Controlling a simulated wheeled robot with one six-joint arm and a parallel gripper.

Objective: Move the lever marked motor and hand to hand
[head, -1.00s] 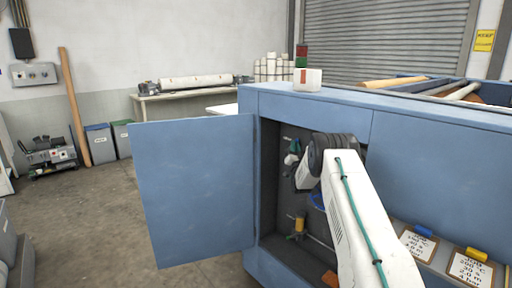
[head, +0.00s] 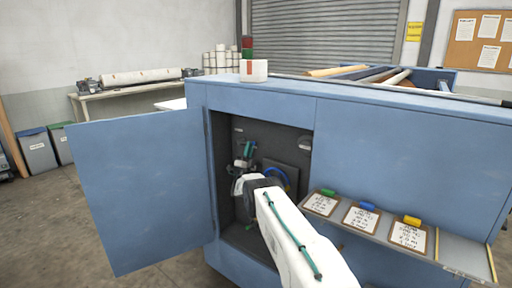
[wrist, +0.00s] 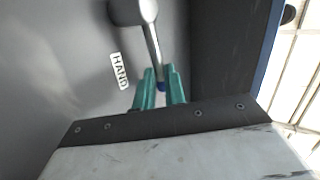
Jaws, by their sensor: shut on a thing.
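The lever (wrist: 153,38) is a shiny metal bar running down from a dark hub at the top of the wrist view, with a blue tip. My gripper (wrist: 160,88) has its green fingers shut on the lever's tip end. A white "HAND" label (wrist: 119,71) is on the grey panel, left of the lever and apart from it. No motor label shows. In the head view my gripper (head: 246,152) is inside the open cabinet, near its upper left; the lever is too small to tell there.
The blue cabinet door (head: 140,185) stands open to the left. A blue hose ring (head: 280,178) is inside, to the right of my gripper. A shelf with several clipboards (head: 361,218) juts out at the right. The concrete floor is clear at the lower left.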

